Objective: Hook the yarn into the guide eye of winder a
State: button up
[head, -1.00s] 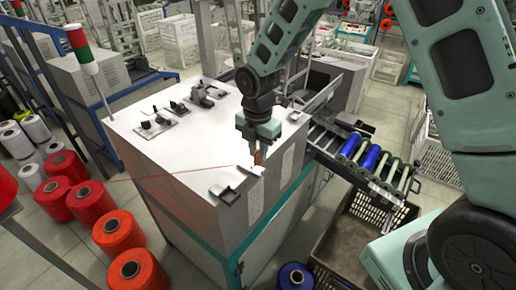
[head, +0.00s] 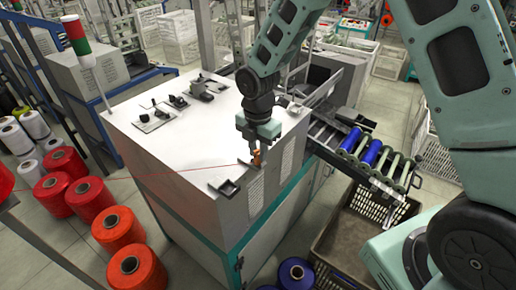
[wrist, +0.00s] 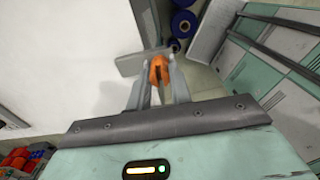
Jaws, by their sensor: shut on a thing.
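The winder (head: 180,150) is a white-topped cabinet with a teal band in the middle of the head view. A small grey bracket (head: 225,187) is on its top near the front edge, and I cannot make out the eye itself. A thin red yarn (head: 150,172) runs from the left across the top to my gripper (head: 256,158). My gripper is at the edge of the top, right of that bracket, shut on the yarn. The pinched yarn end is too small to see.
Red and orange yarn cones (head: 118,229) stand on the floor at left. A rack with blue bobbins (head: 350,140) projects from the winder's right side, above a brown crate (head: 350,225). Several small fittings (head: 180,101) sit farther back on the top.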

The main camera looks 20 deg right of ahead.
jog(key=shift+d, duration=0.1)
jog(key=shift+w+d+r+p, duration=0.1)
jog(key=shift+w+d+p, duration=0.45)
jog(key=shift+d, duration=0.5)
jog(key=shift+w+d+r+p, duration=0.1)
jog(key=shift+w+d+p, duration=0.25)
jog(key=shift+w+d, duration=0.55)
jog(key=shift+s+d+r, duration=0.1)
jog(key=shift+s, duration=0.05)
jog(key=r+p, duration=0.2)
jog(key=r, duration=0.1)
jog(key=r+p, duration=0.1)
jog(key=p, duration=0.1)
jog(key=shift+w+d+r, duration=0.25)
jog(key=shift+d, duration=0.15)
jog(key=shift+d, duration=0.1)
